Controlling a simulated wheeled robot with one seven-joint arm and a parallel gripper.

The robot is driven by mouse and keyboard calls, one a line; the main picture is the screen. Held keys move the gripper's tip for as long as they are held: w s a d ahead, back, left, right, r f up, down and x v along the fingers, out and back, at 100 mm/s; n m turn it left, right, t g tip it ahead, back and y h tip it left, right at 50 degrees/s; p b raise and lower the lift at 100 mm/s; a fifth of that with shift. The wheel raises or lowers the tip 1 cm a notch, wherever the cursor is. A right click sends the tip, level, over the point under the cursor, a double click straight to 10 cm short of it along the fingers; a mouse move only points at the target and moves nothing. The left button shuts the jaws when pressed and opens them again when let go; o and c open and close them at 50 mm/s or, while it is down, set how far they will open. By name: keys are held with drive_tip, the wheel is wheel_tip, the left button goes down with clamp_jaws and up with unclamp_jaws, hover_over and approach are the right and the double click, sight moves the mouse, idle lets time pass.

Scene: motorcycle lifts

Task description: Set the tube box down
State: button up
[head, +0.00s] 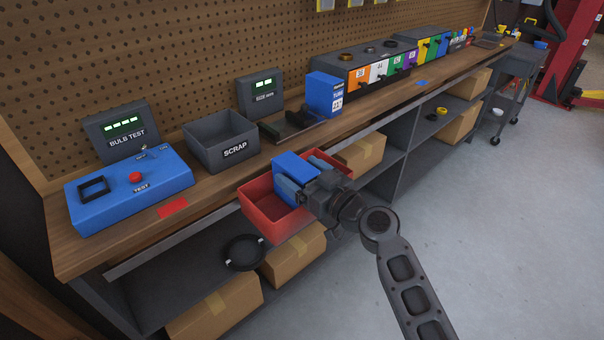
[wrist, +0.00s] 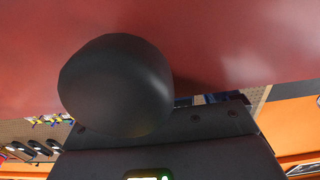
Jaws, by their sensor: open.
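A blue box with a white label (head: 325,95) stands upright on the bench, right of the dark cradle; it looks like a tube box, though its print is too small to read surely. My gripper (head: 287,185) is open above the red bin (head: 266,216) at the bench's front edge. A plain blue block-like shape (head: 296,166) shows just behind my fingers; I cannot tell whether it is a second box or part of my gripper. The wrist view shows a dark rounded shape (wrist: 118,88) before a red surface (wrist: 240,45); no labelled box is clear there.
A grey scrap bin (head: 222,145), blue bulb tester (head: 130,188) and dark cradle (head: 290,125) stand on the bench (head: 200,190). Numbered coloured drawers (head: 385,72) stand farther right.

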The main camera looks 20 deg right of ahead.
drive_tip(key=shift+r+p, duration=0.25)
drive_tip(key=shift+p, duration=0.05)
drive_tip(key=b+v, duration=0.3)
drive_tip(key=v, duration=0.9)
drive_tip(key=shift+b, duration=0.3)
drive_tip(key=shift+f, duration=0.1)
drive_tip(key=s+a+f+m+g+h, duration=0.1)
drive_tip(key=s+f+m+h, duration=0.3)
drive_tip(key=s, duration=0.6)
drive_tip(key=s+a+f+g+h, duration=0.15)
drive_tip(key=s+f, duration=0.35)
drive_tip(key=s, duration=0.6)
drive_tip(key=r+v, duration=0.2)
drive_tip(key=v, duration=0.7)
drive_tip(key=w+a+r+v, duration=0.1)
drive_tip(key=r+v, duration=0.1)
drive_tip(key=v, duration=0.8)
drive_tip(key=shift+a, duration=0.25)
